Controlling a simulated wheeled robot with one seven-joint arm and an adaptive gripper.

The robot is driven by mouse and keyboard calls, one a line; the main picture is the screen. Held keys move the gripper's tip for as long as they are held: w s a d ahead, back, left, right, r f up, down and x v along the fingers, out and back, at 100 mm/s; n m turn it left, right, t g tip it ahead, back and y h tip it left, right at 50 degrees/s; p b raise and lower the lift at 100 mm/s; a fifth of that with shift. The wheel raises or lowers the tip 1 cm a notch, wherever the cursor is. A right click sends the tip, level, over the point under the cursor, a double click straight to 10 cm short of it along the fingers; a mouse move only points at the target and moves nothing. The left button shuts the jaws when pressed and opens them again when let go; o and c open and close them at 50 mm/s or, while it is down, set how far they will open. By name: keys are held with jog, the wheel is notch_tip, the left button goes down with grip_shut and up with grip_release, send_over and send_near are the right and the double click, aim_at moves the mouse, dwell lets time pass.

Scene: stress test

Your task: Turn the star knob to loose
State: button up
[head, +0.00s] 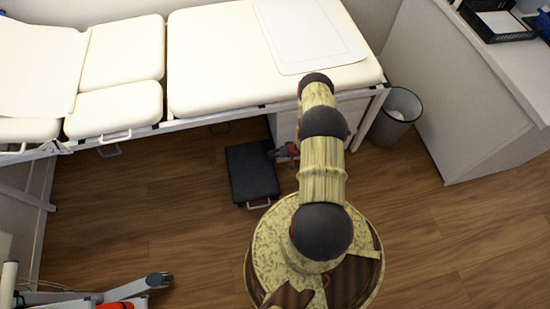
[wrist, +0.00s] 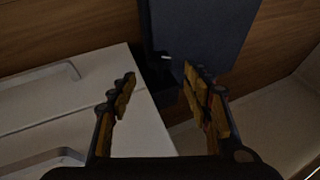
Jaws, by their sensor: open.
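My gripper (wrist: 159,76) is open, its two black and yellow fingers apart with nothing visibly held between them. In the wrist view a small dark part (wrist: 157,62) shows beyond the fingertips, at the edge of a dark flat panel (wrist: 205,30). It is too dark and small to tell whether it is the star knob or which way it is turned. In the head view a dark flat box (head: 252,175) with a pale front handle lies on the floor, left of my arm.
A padded cream couch (head: 215,55) spans the back, above a white drawer cabinet (wrist: 80,105). A grey bin (head: 393,115) stands right of my arm, near a white counter (head: 440,90). A wheeled stand base (head: 125,290) is at front left. Wood floor is open between.

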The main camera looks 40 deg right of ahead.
jog(key=b+x, duration=0.2)
jog(key=x, duration=0.4)
jog(key=shift+w+f+b, duration=0.15)
jog(key=shift+f+b, duration=0.15)
jog(key=shift+c, duration=0.8)
jog(key=c, duration=1)
